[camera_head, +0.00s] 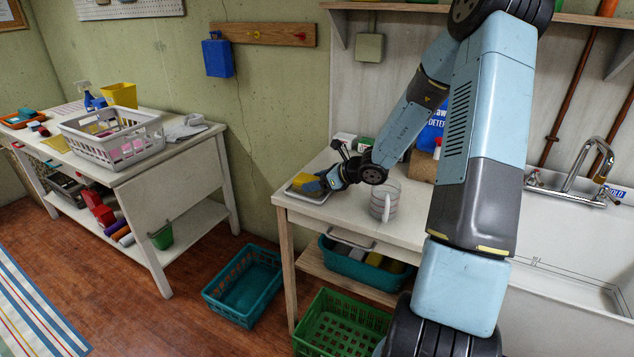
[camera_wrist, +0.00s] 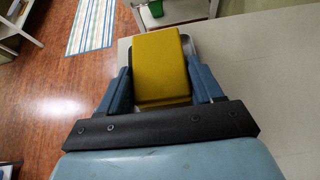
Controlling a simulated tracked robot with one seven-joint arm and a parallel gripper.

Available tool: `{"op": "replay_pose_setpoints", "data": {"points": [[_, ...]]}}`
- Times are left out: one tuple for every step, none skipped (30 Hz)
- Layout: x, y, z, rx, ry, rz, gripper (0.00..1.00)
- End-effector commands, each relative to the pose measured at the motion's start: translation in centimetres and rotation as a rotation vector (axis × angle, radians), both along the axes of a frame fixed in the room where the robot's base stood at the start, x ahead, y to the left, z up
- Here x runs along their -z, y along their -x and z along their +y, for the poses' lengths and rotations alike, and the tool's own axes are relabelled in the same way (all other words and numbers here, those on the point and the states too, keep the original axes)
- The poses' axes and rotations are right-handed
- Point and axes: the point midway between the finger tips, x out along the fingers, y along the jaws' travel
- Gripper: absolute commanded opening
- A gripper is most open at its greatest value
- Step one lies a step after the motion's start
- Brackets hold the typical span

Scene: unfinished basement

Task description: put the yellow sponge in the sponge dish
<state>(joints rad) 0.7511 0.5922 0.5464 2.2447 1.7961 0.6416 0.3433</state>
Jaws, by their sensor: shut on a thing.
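The yellow sponge (camera_head: 306,181) is between the fingers of my gripper (camera_head: 325,182), at the left end of the counter. In the wrist view the sponge (camera_wrist: 160,58) fills the space between the two blue fingers of my gripper (camera_wrist: 163,82), which is shut on it. The sponge dish (camera_head: 318,199) is a shallow tray with a pale rim on the counter, directly under the sponge. In the wrist view a strip of the dish (camera_wrist: 188,46) shows beside the sponge. Most of its inside is hidden, and I cannot tell whether the sponge touches its bottom.
A clear ribbed mug (camera_head: 384,201) stands on the counter just right of my gripper. Boxes and a blue detergent container (camera_head: 432,132) stand behind. The sink (camera_head: 575,215) is at the right. A teal crate (camera_head: 245,286) and a green crate (camera_head: 340,325) are below on the floor.

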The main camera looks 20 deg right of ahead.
Motion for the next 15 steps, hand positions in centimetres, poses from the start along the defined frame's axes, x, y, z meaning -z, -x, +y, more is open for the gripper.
{"op": "replay_pose_setpoints", "data": {"points": [[0.07,0.0,0.01,0.0,0.0,0.0,0.31],[0.07,0.0,0.0,0.0,0.0,0.0,0.31],[0.06,-0.01,0.01,0.0,0.001,-0.001,0.31],[0.05,0.0,0.01,0.0,0.001,-0.001,0.31],[0.05,0.0,0.01,0.0,0.001,-0.001,0.31],[0.04,0.0,0.02,0.0,0.001,-0.001,0.31],[0.04,0.0,0.02,0.0,0.001,-0.001,0.31],[0.06,0.01,0.02,0.0,0.001,-0.001,0.31],[0.14,0.0,0.03,0.0,0.0,0.0,0.31],[0.22,0.01,0.04,0.0,0.0,0.0,0.31],[0.25,0.0,0.05,0.0,0.0,0.0,0.66],[0.22,0.0,0.03,0.0,0.001,-0.001,0.7],[0.22,0.01,0.04,0.0,0.001,-0.001,0.73],[0.22,0.01,0.04,0.0,0.001,-0.001,0.76],[0.21,0.0,0.04,0.0,0.001,-0.001,0.8]]}}
